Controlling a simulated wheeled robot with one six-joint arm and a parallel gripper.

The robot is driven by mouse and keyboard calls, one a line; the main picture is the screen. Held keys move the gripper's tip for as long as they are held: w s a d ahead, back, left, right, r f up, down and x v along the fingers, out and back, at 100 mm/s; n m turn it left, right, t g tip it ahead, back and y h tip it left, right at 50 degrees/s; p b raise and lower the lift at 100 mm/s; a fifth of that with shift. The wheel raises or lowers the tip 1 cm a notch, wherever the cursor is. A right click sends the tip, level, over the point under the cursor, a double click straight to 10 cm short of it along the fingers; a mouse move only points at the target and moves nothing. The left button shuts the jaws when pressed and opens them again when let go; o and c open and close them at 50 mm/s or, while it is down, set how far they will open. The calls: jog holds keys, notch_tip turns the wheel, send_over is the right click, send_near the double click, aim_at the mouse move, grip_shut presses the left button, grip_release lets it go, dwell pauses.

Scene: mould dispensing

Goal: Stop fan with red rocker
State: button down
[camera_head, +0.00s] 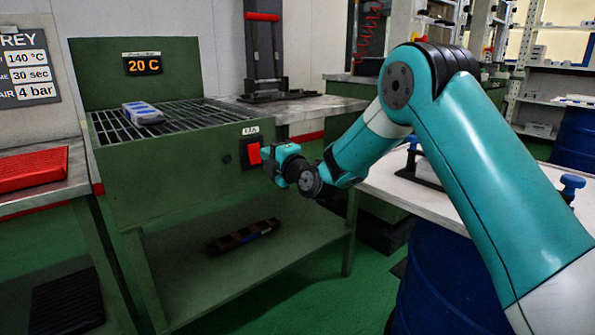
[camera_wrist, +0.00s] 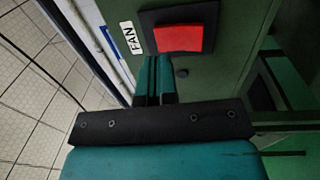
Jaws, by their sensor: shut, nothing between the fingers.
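The red rocker (camera_head: 254,153) sits in a dark plate on the front of the green fan bench (camera_head: 170,180), under a small FAN label (camera_head: 250,130). In the wrist view the rocker (camera_wrist: 179,38) is just beyond the fingertips, beside the FAN label (camera_wrist: 129,38). My gripper (camera_head: 268,152) is shut and empty, its tips close to the rocker's right side in the head view. It also shows in the wrist view (camera_wrist: 158,60), with the closed fingers pointing toward the rocker's lower edge. I cannot tell whether the tips touch it.
A grey-blue block (camera_head: 142,112) lies on the bench's grille, below a display reading 20 C (camera_head: 143,65). A dark mould-like piece (camera_head: 243,237) lies on the lower shelf. A red mat (camera_head: 32,168) is at the left. A white-topped table (camera_head: 390,180) stands to the right.

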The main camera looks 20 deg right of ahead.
jog(key=r+b+v, duration=0.1)
jog(key=r+v, duration=0.1)
jog(key=v, duration=0.7)
jog(key=shift+s+b, duration=0.35)
jog(key=shift+s, duration=0.1)
jog(key=shift+d, duration=0.1)
jog(key=s+a+f+m+g+y, duration=0.1)
jog(key=s+a+m+g, duration=0.2)
jog(key=s+a+g, duration=0.45)
jog(key=s+a+m+g+y, duration=0.2)
jog(key=s+a+m+g, duration=0.15)
jog(key=s, duration=0.75)
jog(key=s+d+f+m+g+h, duration=0.2)
jog(key=s+m+g+h, duration=0.15)
jog(key=s, duration=0.65)
jog(key=s+d+f+m+g+h, duration=0.1)
jog(key=s+d+m+g+h, duration=0.3)
jog(key=s, duration=0.6)
notch_tip(320, 180, up, 34)
jog(key=a+m+y+p, duration=0.1)
jog(key=y+p, duration=0.1)
jog(key=p, duration=3.2)
jog(key=shift+w+a+t+p, duration=0.25)
jog(key=shift+w+t+p, duration=0.05)
jog(key=shift+t+p, duration=0.05)
